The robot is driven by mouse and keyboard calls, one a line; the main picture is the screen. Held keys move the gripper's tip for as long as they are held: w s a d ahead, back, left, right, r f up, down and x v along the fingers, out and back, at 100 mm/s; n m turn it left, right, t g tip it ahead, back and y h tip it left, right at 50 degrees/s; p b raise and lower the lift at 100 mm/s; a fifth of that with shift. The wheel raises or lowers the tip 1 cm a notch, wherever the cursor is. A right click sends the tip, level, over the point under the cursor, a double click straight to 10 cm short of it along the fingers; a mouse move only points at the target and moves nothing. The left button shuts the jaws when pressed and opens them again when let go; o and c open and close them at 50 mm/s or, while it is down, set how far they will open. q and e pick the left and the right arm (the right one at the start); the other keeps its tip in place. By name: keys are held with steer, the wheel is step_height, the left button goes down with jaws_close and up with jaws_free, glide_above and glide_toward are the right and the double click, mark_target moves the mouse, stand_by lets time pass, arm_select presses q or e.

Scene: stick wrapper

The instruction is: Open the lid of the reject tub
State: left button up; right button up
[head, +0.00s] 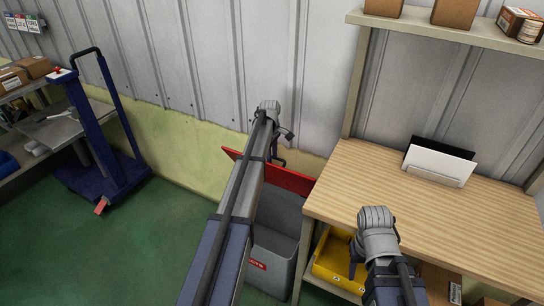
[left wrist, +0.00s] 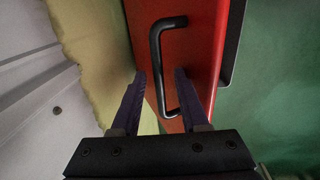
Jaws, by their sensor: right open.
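The grey reject tub (head: 276,228) stands on the floor left of the workbench, partly hidden by my left arm. Its red lid (head: 290,179) is raised and tilted up at the back, towards the wall. In the left wrist view, the red lid (left wrist: 205,45) carries a black bar handle (left wrist: 156,50). My left gripper (left wrist: 160,76) has its fingers apart, one on each side of the handle, with a gap visible. In the head view, my left gripper (head: 279,154) is small and partly hidden at the lid. My right gripper (head: 357,258) is open over the bench's front left edge, apart from the tub.
The wooden workbench (head: 400,200) stands right of the tub, with a white panel (head: 439,167) on it and a yellow bin (head: 338,268) below. A corrugated wall (head: 200,60) is close behind the tub. A blue trolley (head: 100,170) stands left; green floor between is clear.

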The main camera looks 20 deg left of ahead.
arm_select(q)
step_height(320, 180, up, 8)
steer(key=p, duration=0.7)
steer(key=shift+s+f+p, duration=0.15)
steer(key=shift+s+p, duration=0.15)
steer(key=shift+p, duration=0.1)
